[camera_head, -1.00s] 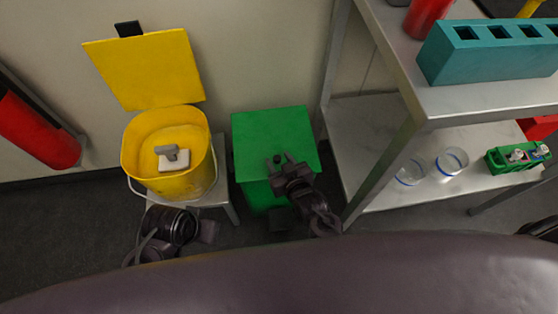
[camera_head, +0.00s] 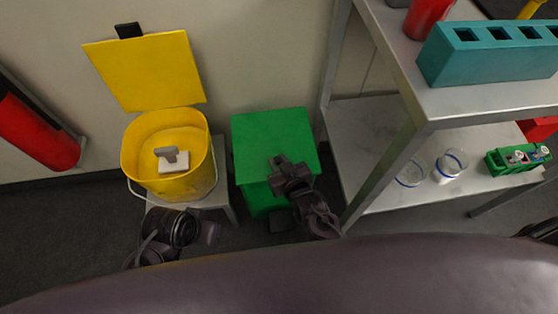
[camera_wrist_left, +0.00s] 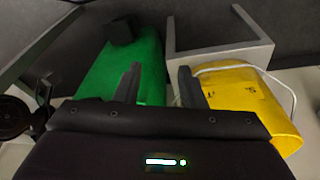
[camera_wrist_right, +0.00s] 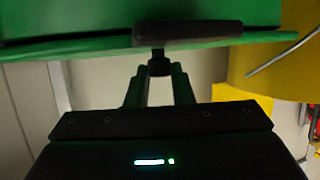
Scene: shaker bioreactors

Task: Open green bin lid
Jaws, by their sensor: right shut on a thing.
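The green bin (camera_head: 255,195) stands on the floor with its flat green lid (camera_head: 270,130) lying closed on top. My right gripper (camera_head: 279,162) is at the lid's front part, shut on a small black handle. In the right wrist view the black handle (camera_wrist_right: 188,33) lies against the green lid edge (camera_wrist_right: 80,48), with its short stem between my right fingertips (camera_wrist_right: 159,72). My left gripper (camera_head: 205,231) is low in front of the yellow bin. Its two fingers stand apart and empty in the left wrist view (camera_wrist_left: 160,82).
A yellow bin (camera_head: 133,160) with its lid up stands on a grey stool (camera_head: 226,200) at left, with a grey-white object (camera_head: 173,162) inside. A metal shelf (camera_head: 350,130) stands close at right. A black block (camera_head: 280,220) sits at the green bin's front base.

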